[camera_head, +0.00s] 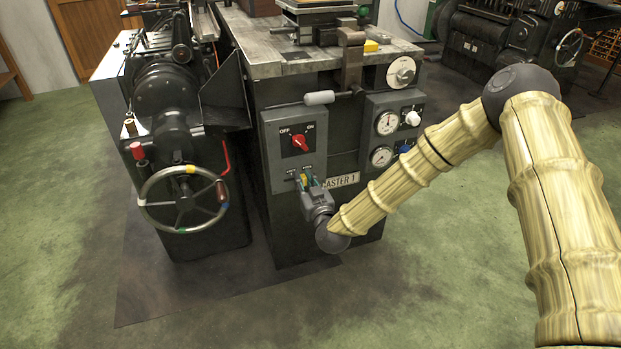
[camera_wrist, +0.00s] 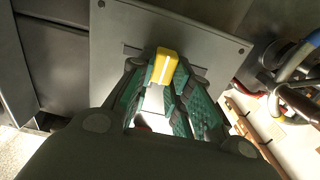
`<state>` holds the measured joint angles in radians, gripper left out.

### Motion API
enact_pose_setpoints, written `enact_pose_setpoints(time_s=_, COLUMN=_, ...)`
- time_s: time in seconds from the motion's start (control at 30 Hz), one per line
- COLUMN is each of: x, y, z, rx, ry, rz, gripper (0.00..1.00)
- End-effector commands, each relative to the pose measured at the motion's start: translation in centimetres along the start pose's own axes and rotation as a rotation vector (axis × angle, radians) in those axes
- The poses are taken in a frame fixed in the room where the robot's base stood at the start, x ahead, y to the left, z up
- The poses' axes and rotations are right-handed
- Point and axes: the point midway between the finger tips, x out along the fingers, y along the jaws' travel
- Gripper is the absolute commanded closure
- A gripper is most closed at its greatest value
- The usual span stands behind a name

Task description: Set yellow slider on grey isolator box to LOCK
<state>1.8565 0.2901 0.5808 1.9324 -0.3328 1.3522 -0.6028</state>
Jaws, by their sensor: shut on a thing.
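The grey isolator box (camera_head: 283,133) is mounted on the front of the dark machine cabinet. Its red knob (camera_head: 299,143) sits between the OFF and ON marks. The yellow slider (camera_head: 304,179) is low on the box and partly hidden by my gripper (camera_head: 305,182). In the wrist view the yellow slider (camera_wrist: 164,68) stands out from a slot in the grey box face (camera_wrist: 205,48). My gripper's green-padded fingers (camera_wrist: 163,80) are shut on it from both sides. The slider's end labels are too small or hidden to read.
A gauge panel (camera_head: 394,112) with dials and knobs is right of the box. A handwheel (camera_head: 183,199) stands to the left, and a grey handle (camera_head: 319,98) sticks out above the box. Green floor (camera_head: 420,275) in front is clear.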

Motion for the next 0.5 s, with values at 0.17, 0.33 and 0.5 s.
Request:
enact_pose_setpoints(time_s=0.17, x=0.0, y=-2.2, z=-0.1, rx=0.000, ry=-0.002, rz=-0.003, gripper=1.00)
enact_pose_setpoints(time_s=0.33, x=0.0, y=-3.2, z=-0.1, rx=0.000, ry=-0.001, rz=-0.002, gripper=1.00)
enact_pose_setpoints(time_s=0.5, x=0.0, y=-3.6, z=0.0, rx=0.001, ry=-0.001, rz=-0.004, gripper=1.00)
